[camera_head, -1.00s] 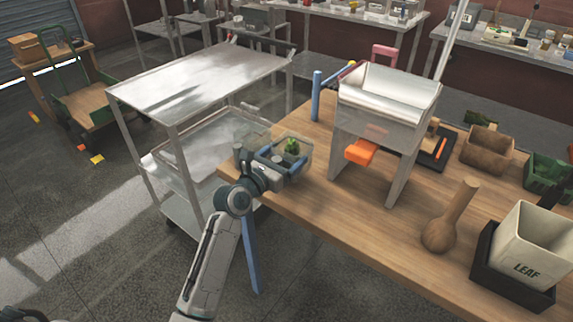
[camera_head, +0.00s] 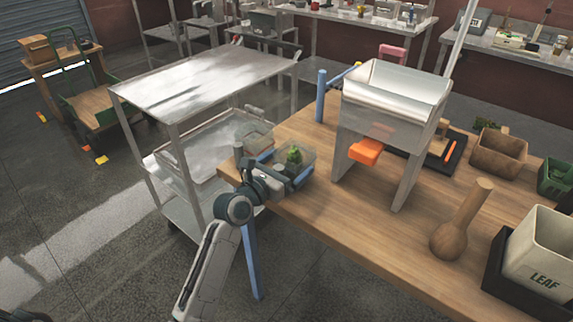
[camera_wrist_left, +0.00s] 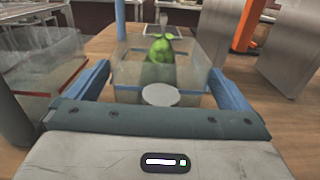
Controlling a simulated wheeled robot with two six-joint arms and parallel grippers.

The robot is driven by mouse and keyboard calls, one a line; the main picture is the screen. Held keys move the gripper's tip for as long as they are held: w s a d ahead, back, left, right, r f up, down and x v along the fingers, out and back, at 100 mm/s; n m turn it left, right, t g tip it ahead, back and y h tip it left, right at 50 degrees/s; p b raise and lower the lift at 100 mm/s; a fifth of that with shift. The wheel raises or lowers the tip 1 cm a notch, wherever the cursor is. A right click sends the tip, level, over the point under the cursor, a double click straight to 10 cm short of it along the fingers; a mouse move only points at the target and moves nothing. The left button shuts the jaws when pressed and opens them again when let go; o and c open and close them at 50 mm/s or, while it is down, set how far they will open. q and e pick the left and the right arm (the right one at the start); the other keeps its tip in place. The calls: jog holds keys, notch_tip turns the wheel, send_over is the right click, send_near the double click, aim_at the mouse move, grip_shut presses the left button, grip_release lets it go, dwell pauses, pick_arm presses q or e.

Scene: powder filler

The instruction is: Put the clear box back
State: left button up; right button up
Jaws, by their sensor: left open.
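A clear box (camera_head: 309,158) with a green lump (camera_head: 294,156) inside stands at the left end of the wooden table. It also shows in the left wrist view (camera_wrist_left: 128,76), upright straight ahead, with a pale round disc on its near side. My left gripper (camera_head: 284,167) is open at the box. In the left wrist view its blue fingers (camera_wrist_left: 160,72) stand on either side of the box's near part. I cannot tell whether they touch its walls. My right gripper is not in view.
A second clear container (camera_wrist_left: 40,65) stands close left of my left gripper. A metal hopper stand (camera_head: 395,95) with an orange spout (camera_head: 366,151) is to the right. A metal cart (camera_head: 200,80) stands beyond the table's left end.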

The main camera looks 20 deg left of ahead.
pick_arm(q)
jog(key=shift+r, duration=0.2)
jog(key=v, duration=1.2)
